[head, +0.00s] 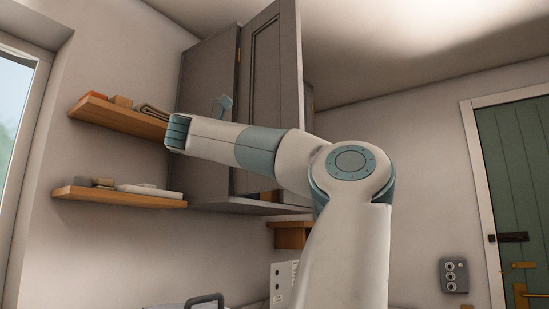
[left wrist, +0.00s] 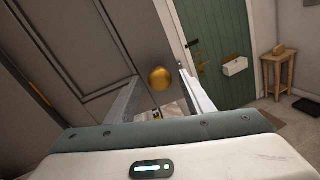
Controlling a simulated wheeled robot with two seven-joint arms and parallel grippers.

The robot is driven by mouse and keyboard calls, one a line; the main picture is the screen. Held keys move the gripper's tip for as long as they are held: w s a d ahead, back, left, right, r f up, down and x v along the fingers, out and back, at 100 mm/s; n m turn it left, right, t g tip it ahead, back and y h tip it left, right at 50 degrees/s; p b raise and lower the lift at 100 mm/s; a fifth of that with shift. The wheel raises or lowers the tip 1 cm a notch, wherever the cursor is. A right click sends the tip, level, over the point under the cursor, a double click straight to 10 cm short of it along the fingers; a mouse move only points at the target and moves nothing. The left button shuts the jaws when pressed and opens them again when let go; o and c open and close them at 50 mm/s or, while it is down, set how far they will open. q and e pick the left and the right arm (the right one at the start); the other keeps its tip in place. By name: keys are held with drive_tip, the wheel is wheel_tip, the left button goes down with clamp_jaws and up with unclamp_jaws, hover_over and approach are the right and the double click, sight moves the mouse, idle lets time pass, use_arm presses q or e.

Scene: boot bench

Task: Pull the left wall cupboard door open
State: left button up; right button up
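The left wall cupboard door (head: 270,70) is a grey panelled door. It stands out at an angle from the cupboard body (head: 205,80), partly open, with a brass hinge at its left edge. My arm covers its lower part in the head view. In the left wrist view the door (left wrist: 75,45) fills the left side. A round brass knob (left wrist: 160,78) shows between the two fingers of my left gripper (left wrist: 160,76). The fingers are apart, with a gap on each side of the knob. The left gripper cannot be made out in the head view. My right gripper is out of view.
Two wooden shelves (head: 118,119) with small items are on the wall left of the cupboard. A window (head: 15,90) is at the far left. A green door (head: 520,170) is at the right. In the left wrist view a small wooden table (left wrist: 278,72) stands beyond.

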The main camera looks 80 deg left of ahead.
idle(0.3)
use_arm(q)
drive_tip(key=b+v, duration=0.2)
drive_tip(key=v, duration=1.5)
drive_tip(key=shift+s, duration=0.25)
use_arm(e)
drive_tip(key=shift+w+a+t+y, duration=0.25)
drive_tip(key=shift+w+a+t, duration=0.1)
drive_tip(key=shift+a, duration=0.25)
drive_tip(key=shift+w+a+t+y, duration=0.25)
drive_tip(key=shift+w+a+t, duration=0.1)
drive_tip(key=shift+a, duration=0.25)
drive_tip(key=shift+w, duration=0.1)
